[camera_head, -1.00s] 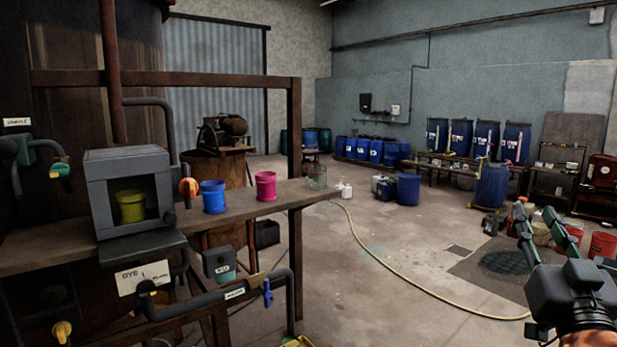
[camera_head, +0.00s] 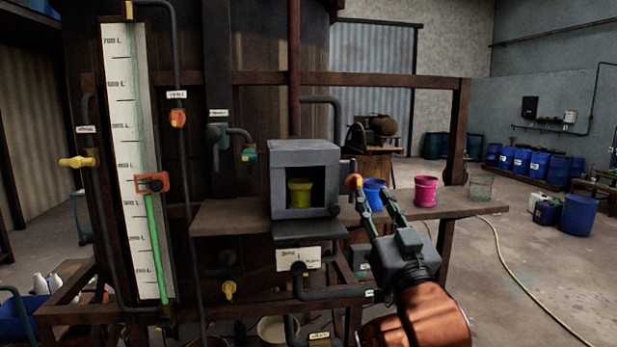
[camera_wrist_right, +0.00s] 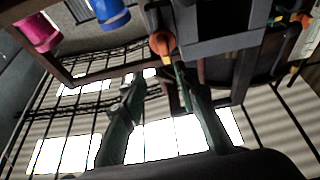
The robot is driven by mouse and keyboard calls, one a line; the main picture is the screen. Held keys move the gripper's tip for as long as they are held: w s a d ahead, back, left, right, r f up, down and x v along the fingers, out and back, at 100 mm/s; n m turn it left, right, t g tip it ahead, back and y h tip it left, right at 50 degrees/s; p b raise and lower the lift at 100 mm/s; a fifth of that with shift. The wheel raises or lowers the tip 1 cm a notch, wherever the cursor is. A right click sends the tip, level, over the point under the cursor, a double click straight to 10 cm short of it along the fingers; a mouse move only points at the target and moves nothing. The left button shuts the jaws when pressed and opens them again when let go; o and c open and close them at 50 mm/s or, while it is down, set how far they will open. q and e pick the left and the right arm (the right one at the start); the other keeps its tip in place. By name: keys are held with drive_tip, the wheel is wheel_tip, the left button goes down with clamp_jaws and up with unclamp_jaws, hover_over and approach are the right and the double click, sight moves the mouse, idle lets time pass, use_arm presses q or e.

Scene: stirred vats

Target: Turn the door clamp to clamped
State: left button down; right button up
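The grey box (camera_head: 340,165) on the wooden shelf has an open front, with a yellow pot (camera_head: 300,192) inside. The orange-red knob of what looks like the door clamp (camera_head: 354,182) is at the box's right side; it also shows in the right wrist view (camera_wrist_right: 162,43). My right gripper (camera_head: 373,192) is in front of and just right of the knob, its two fingers apart and empty. In the right wrist view the fingertips (camera_wrist_right: 158,76) point toward the knob, one close beside its lower end; I cannot tell if they touch. My left gripper is out of view.
A blue pot (camera_head: 374,186) and a pink pot (camera_head: 426,192) stand on the shelf right of the box, close to the gripper. A wooden post (camera_head: 458,130) rises beyond them. Pipes (camera_head: 330,292) run below the box. The floor at right is mostly clear, with a hose.

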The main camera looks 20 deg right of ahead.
sight(360, 181)
drive_tip(key=x, duration=0.4)
drive_tip(key=a+x, duration=0.1)
drive_tip(key=x, duration=0.1)
drive_tip(key=shift+w+d, duration=0.1)
drive_tip(key=shift+w, duration=0.3)
drive_tip(key=shift+w+r, duration=0.25)
drive_tip(key=shift+w, duration=0.25)
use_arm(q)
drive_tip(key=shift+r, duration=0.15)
use_arm(e)
drive_tip(key=shift+w+d, duration=0.1)
drive_tip(key=shift+c, duration=0.3)
clamp_jaws()
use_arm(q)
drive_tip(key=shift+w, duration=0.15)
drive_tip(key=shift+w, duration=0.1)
use_arm(e)
drive_tip(key=shift+f, duration=0.1)
